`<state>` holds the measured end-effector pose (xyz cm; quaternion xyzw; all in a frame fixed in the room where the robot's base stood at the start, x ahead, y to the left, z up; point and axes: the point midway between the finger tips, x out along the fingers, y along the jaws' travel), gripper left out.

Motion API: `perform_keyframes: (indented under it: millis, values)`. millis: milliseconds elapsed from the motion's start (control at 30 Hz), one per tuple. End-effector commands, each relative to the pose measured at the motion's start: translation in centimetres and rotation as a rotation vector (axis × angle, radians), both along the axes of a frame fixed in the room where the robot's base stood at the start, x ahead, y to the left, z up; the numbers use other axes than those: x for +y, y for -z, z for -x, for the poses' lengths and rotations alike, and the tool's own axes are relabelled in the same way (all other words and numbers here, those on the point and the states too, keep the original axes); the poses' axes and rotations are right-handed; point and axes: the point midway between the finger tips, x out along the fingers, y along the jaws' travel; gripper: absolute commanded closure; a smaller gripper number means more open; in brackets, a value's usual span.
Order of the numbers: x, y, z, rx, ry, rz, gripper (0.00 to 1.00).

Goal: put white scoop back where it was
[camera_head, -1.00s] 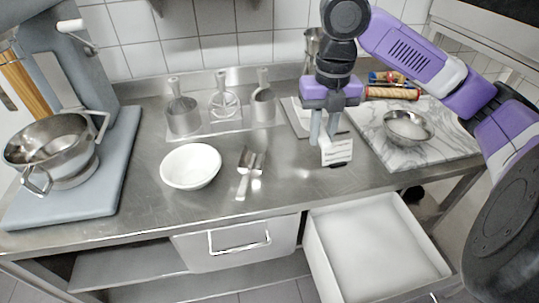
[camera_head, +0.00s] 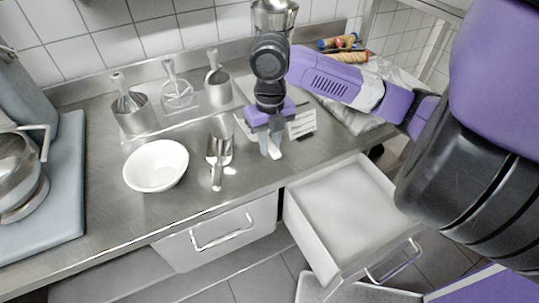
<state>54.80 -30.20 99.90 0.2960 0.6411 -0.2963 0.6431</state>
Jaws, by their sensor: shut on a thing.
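My gripper (camera_head: 270,146) hangs over the front part of the steel counter, fingers pointing down, behind the open drawer. It is shut on a small white piece (camera_head: 276,154) that shows at the fingertips and looks like part of the white scoop. The rest of the scoop is hidden or too small to make out. To the left, metal scoops (camera_head: 219,154) lie on the counter, apart from the gripper. The open drawer (camera_head: 303,228) below right holds a smooth white filling.
A white bowl (camera_head: 156,166) stands left of the metal scoops. Behind are several metal utensil holders (camera_head: 134,117). A white slotted piece (camera_head: 302,122) is right of my gripper, and a marble board (camera_head: 375,112) lies beyond. A closed drawer (camera_head: 225,232) is at front left.

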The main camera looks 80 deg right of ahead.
Motion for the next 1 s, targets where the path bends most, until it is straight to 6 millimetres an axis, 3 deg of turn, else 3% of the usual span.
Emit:
perform_keyframes:
  millis: [433, 867, 900, 1000]
  values:
    - [0.0, 4.7, 0.0, 0.001, 0.002, -0.001, 1.0]
    - [0.0, 5.5, 0.0, 0.0, 0.0, 0.001, 1.0]
    - [0.0, 5.5, 0.0, 0.0, 0.0, 0.001, 0.77]
    - [0.0, 5.3, 0.0, 0.001, 0.0, 0.001, 0.57]
